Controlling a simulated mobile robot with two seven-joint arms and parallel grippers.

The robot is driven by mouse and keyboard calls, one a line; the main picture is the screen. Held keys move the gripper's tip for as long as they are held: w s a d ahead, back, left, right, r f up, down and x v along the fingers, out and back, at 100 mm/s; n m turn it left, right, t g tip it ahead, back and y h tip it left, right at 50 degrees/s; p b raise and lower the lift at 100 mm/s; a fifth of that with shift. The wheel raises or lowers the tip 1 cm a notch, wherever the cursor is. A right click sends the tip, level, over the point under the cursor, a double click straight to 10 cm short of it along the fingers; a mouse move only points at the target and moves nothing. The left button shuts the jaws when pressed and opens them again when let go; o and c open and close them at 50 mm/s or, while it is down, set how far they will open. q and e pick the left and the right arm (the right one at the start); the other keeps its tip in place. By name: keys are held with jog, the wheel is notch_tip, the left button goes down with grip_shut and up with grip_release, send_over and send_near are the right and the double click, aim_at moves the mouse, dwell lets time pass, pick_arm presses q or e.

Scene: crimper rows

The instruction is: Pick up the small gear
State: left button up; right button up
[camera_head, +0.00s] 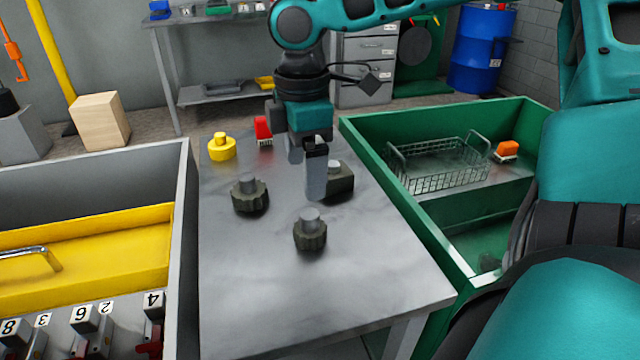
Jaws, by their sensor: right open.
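My right gripper (306,172) points down, open, above the table behind the front gear and right of the other. Its near finger partly covers a dark block with a round stub (341,181). I see nothing between its fingers. My left gripper is not in view.
A yellow knobbed piece (221,149) and a red brush-like piece (263,130) stand at the table's back. A green bin (450,245) with a wire basket (440,168) is at right. A grey bin (187,220) with a yellow tray is at left. The table's front is clear.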

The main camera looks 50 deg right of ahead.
aim_at(309, 213)
jog(key=shift+d+f, duration=0.2)
jog(key=shift+f, duration=0.2)
notch_tip(309, 213, down, 7)
jog(key=b, duration=0.2)
jog(key=shift+b, duration=0.4)
notch_tip(309, 213, down, 5)
jog(key=shift+d+f+b, duration=0.1)
jog(key=shift+d+b, duration=0.05)
jog(key=shift+b, duration=1)
jog(key=shift+w, duration=0.1)
jog(key=c, duration=1.4)
